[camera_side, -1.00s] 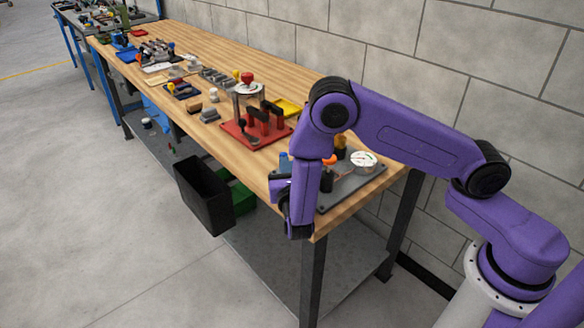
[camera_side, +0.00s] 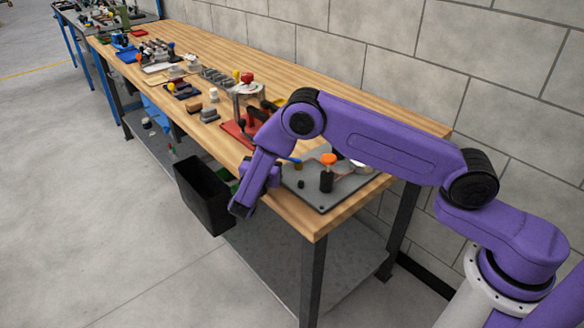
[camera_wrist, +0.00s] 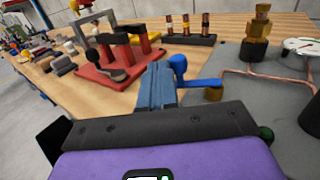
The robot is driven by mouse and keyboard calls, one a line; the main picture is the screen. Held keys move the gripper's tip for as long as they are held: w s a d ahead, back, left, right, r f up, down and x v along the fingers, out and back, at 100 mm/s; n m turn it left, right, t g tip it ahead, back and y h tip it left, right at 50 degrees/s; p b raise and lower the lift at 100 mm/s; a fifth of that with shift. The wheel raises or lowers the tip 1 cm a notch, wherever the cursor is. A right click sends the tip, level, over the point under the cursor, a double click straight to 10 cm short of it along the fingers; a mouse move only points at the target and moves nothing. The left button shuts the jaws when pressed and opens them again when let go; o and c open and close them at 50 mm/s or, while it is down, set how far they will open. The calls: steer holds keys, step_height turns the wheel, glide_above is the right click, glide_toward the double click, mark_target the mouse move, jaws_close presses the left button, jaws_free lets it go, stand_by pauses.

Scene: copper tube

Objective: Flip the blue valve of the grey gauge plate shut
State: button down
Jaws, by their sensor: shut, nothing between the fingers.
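The grey gauge plate (camera_side: 342,188) lies at the near end of the bench. Its blue valve (camera_side: 293,161) shows beside my arm in the side view. In the wrist view the blue valve (camera_wrist: 180,68) has a rounded upright part and a lever (camera_wrist: 200,83) pointing right along the plate. My gripper (camera_wrist: 158,75) is shut and empty, just left of the blue valve; I cannot tell whether it touches. In the side view my wrist hangs over the bench's front edge and the fingertips are hidden.
An orange-topped black valve (camera_side: 327,170) stands on the plate. A white gauge (camera_wrist: 302,46), copper tubing (camera_wrist: 270,76) and a brass fitting (camera_wrist: 256,38) are there too. A red fixture (camera_wrist: 105,66) stands left of the plate. A black bin (camera_side: 203,195) hangs at the bench front.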

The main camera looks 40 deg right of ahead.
steer(key=shift+w+d, duration=0.6)
steer(key=shift+w, duration=0.15)
stand_by(1.0)
steer(key=s+a, duration=0.1)
steer(key=a, duration=1.2)
steer(key=shift+s+a, duration=0.4)
